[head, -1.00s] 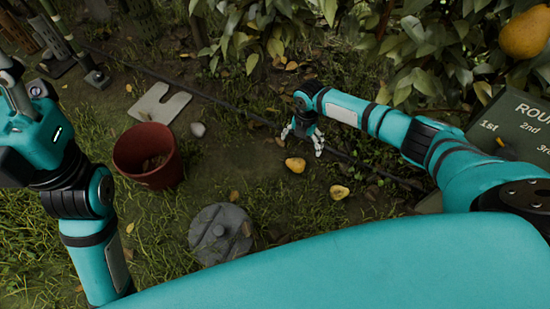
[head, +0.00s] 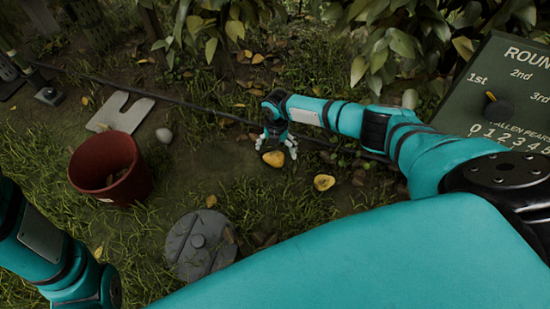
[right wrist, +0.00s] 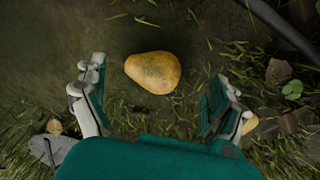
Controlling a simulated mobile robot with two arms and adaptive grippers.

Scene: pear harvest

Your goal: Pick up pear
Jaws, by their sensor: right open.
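A yellow pear (head: 273,158) lies on the ground just in front of my right gripper (head: 277,146) in the head view. A second yellow pear (head: 324,182) lies on the ground to its right. In the right wrist view, the first pear (right wrist: 153,72) lies on its side, a little ahead of and between the spread fingers of my right gripper (right wrist: 158,98). The fingers are open, empty and apart from the pear. My left gripper is out of view; only part of the left arm shows at the lower left.
A dark red bucket (head: 110,195) stands left of the pears. A round grey lid-like disc (head: 190,248) lies in the grass nearer me. A pale notched slab (head: 118,113) and a stone (head: 164,135) lie behind. A dark cable crosses behind the gripper. A scoreboard (head: 505,75) stands at right.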

